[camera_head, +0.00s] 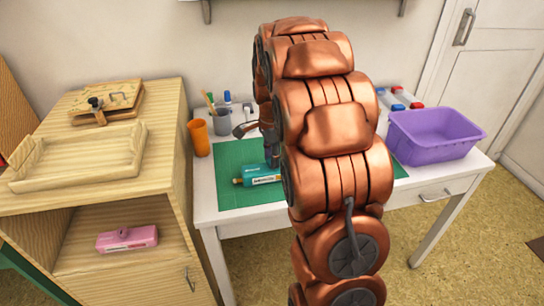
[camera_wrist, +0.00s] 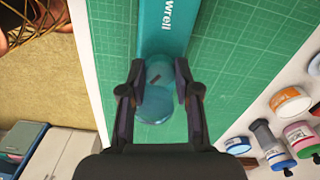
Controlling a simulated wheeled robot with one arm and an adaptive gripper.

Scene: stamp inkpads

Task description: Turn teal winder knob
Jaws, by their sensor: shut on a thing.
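A teal winder-type device (camera_head: 262,175) lies on the green cutting mat (camera_head: 230,193) on the white desk. Its body, with white lettering, also shows in the wrist view (camera_wrist: 166,30). The round teal winder knob (camera_wrist: 155,106) is at the near end of the body in the wrist view. My gripper (camera_wrist: 157,82) is shut on the knob, one finger on each side of it. In the head view my copper arm hides part of the device and most of the gripper.
An orange cup (camera_head: 199,138) and a grey pen holder (camera_head: 221,122) stand behind the mat. A purple bin (camera_head: 432,135) is at the right. Several jars and bottles (camera_wrist: 290,103) lie near the mat. A wooden cabinet (camera_head: 160,165) holds a pink device (camera_head: 127,238) on its shelf.

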